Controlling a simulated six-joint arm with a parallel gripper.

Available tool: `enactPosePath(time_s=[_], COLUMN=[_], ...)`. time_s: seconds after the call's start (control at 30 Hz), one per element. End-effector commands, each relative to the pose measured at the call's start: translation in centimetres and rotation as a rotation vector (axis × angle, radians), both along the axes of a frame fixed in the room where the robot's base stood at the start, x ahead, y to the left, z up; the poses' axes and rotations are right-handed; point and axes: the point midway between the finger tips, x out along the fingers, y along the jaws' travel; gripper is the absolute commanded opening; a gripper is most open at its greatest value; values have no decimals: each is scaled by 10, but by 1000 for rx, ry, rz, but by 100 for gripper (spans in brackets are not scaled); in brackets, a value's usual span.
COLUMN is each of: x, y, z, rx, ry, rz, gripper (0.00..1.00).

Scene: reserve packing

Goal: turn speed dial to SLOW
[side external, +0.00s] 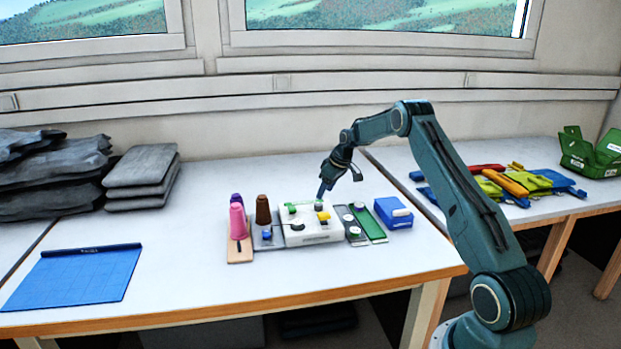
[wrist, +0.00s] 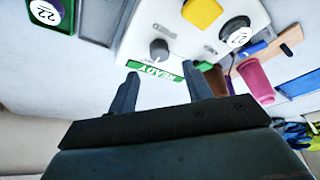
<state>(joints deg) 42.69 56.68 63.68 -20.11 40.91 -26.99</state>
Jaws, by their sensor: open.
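A white control box (side external: 310,236) stands on the table in the side external view. In the wrist view the box (wrist: 195,42) carries a small grey knob (wrist: 159,48), which looks like the dial; its setting is too small to read. A green READY strip (wrist: 158,72) lies beside the knob, upside down in the picture. My gripper (wrist: 161,86) is open and empty, its two fingers apart on either side of the strip, with the knob beyond the fingertips. In the side external view my gripper (side external: 323,192) is above the back of the box.
A blue box (side external: 393,213) stands right.

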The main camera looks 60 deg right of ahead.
Motion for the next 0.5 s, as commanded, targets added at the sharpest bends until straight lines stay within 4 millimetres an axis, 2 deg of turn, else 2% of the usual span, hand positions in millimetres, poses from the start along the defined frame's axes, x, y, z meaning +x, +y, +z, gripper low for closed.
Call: enactPosePath(time_s=[0.23, 0.5], x=[13, 22], y=[0, 0], z=[-33, -54], rx=[1, -1], ry=[1, 0], rz=[0, 0], gripper=[50, 50])
